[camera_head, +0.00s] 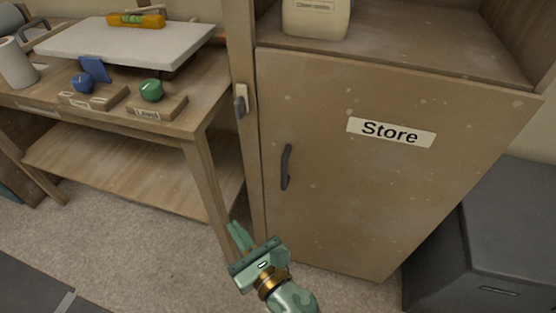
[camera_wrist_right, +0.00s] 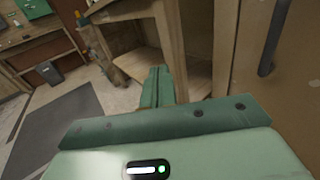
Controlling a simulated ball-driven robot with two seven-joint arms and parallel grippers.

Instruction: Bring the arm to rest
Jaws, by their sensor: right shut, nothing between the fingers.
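My right gripper (camera_head: 240,238) is green and shows at the bottom centre of the head view, in front of the workbench leg and the lower left of the cabinet. Its fingers are together with nothing between them. In the right wrist view the shut fingers (camera_wrist_right: 157,88) point away over the floor toward the wooden furniture. The gripper appears apart from the cabinet and the bench. My left gripper is in neither view.
A wooden cabinet door (camera_head: 350,190) labelled "Store" is closed, with a dark handle (camera_head: 286,167). A workbench (camera_head: 205,105) stands left, holding a white board (camera_head: 125,42), an orange level (camera_head: 136,20) and blue and green knobs. A dark box (camera_head: 490,240) stands right. Carpet (camera_head: 130,240) is clear.

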